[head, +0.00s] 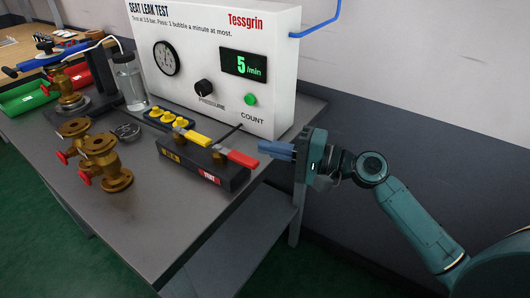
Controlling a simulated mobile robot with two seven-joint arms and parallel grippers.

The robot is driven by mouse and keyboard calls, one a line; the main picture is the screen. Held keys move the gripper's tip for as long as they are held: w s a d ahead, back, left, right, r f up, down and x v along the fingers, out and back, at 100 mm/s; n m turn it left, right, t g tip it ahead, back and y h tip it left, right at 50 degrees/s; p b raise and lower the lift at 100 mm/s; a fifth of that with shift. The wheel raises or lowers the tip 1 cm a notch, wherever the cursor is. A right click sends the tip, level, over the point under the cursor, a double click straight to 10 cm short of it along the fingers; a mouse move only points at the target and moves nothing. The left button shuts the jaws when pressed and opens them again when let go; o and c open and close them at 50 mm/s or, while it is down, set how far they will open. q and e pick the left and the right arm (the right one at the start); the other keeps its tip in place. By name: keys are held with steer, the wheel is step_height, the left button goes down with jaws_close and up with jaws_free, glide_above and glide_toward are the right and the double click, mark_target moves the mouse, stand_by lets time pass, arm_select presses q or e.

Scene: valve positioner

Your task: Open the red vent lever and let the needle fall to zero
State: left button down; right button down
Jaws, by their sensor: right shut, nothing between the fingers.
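The red vent lever (243,158) sticks out to the right from the top of a black block (205,173) with a red VENT label, on the grey bench. My right gripper (264,147) is just right of the lever's outer end, its blue fingers shut and empty, pointing left. I cannot tell whether they touch the lever. The round black pressure gauge (166,58) is on the front of the white seat leak test box (220,40). Its needle is too small to read surely. My left gripper is not in view.
A yellow lever (197,139) sits on the same block, left of the red one. Brass valves (100,160) with red handles stand on the bench (150,220) to the left. A clear jar (130,82) and yellow-knobbed fittings (170,117) stand behind. The bench front is clear.

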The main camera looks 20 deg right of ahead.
mark_target(234, 155)
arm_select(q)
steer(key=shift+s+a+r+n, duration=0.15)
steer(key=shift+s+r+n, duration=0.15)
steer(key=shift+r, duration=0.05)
arm_select(e)
steer(key=shift+s+a, duration=0.95)
steer(key=shift+a, duration=0.1)
arm_select(q)
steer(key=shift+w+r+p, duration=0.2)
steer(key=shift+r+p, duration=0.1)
steer(key=shift+p, duration=0.95)
arm_select(e)
steer(key=shift+s+a+m+t+h, duration=0.25)
steer(key=shift+m+t+h, duration=0.15)
steer(key=shift+t, duration=0.1)
